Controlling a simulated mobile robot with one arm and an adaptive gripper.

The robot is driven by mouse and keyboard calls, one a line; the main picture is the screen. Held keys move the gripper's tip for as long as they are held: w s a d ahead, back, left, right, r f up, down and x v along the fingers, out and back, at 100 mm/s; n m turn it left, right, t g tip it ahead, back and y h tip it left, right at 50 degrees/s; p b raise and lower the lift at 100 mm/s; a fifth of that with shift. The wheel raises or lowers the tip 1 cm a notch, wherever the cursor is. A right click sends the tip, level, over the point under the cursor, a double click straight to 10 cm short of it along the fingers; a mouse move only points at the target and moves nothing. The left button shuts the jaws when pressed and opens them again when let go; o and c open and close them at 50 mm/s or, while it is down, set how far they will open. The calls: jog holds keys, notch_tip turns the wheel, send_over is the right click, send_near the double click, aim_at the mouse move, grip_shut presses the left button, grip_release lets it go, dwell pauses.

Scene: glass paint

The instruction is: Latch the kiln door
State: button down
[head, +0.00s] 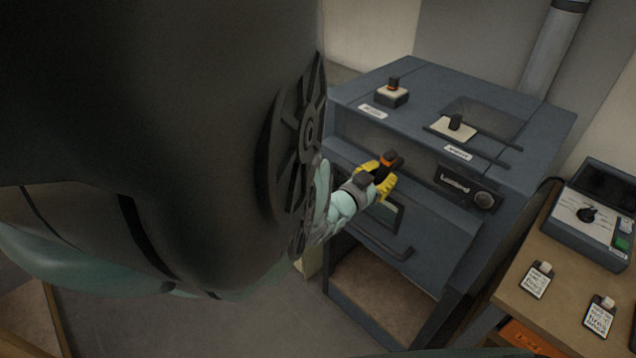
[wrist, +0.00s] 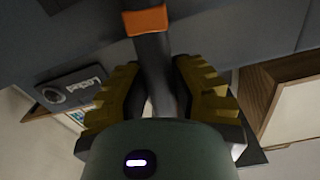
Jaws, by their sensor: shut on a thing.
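The kiln (head: 470,225) is a dark blue-grey cabinet. Its front door (head: 425,231) has a small window and a bar handle (head: 384,242); the door looks shut, though my arm hides its left part. A dark latch lever with an orange band (head: 390,159) sticks out at the front above the window. My gripper (head: 380,178) has yellow ribbed fingers and is shut on the lever. In the wrist view the lever (wrist: 147,21) runs down between the two fingers (wrist: 158,80), its orange band just beyond the fingertips. Its lower end is hidden behind my gripper.
Two knobbed blocks, one left (head: 392,95) and one right (head: 454,126), sit on the kiln's top. A wooden table (head: 565,275) at the right holds a control box (head: 590,222) and two labelled tags (head: 537,281). A pipe (head: 551,45) rises behind the kiln. Floor is open at lower left.

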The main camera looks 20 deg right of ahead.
jog(key=shift+n, duration=0.8)
jog(key=c, duration=1)
grip_release()
jog(key=shift+s+d, duration=0.1)
jog(key=shift+o, duration=1.1)
jog(key=shift+a+n, duration=0.2)
jog(key=shift+n, duration=0.1)
